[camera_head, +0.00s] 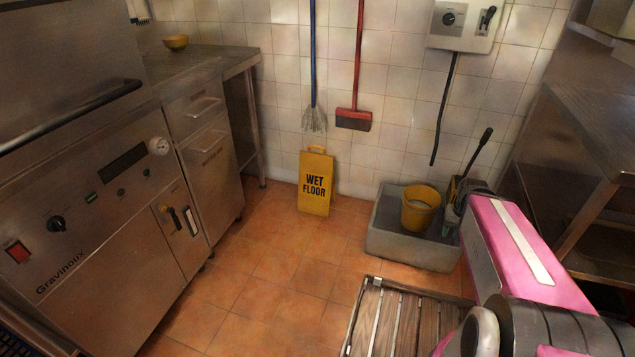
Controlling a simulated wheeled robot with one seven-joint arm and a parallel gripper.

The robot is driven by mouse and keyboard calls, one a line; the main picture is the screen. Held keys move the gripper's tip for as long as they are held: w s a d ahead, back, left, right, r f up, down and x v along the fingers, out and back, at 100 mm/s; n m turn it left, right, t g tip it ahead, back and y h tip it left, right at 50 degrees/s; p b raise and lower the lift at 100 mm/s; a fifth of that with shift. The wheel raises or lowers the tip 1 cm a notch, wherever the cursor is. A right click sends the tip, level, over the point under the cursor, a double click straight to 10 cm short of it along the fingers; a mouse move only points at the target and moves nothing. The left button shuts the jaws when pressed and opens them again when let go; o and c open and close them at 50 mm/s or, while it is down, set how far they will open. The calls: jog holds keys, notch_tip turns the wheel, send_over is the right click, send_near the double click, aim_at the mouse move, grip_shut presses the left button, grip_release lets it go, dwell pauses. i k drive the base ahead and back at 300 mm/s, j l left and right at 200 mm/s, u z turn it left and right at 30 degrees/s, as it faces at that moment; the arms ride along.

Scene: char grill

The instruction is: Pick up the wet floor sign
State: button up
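The yellow wet floor sign (315,184) stands on the tiled floor against the back wall, left of the grey basin. Its front faces me with black "WET FLOOR" lettering, and a handle loop shows at its top. My pink arm reaches in from the lower right. My gripper (453,212) is at the arm's far end, in front of the right side of the basin, well to the right of the sign and apart from it. The gripper is small, dark and partly hidden by the arm, so I cannot tell its opening. Nothing covers the sign.
A grey basin (402,249) holding a yellow bucket (419,207) sits right of the sign. A slatted wooden rack (392,318) lies in front. A blue-handled mop (313,75) and red brush (355,120) hang above. Steel units stand left and right. Floor before the sign is clear.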

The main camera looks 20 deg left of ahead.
aim_at(316, 188)
jog(key=i+j, duration=0.2)
jog(key=j, duration=0.2)
jog(key=i+j, duration=0.15)
jog(key=j, duration=0.25)
jog(key=i+j, duration=0.2)
jog(key=j, duration=0.2)
jog(key=i+j, duration=0.2)
jog(key=j, duration=0.2)
jog(key=u, duration=0.05)
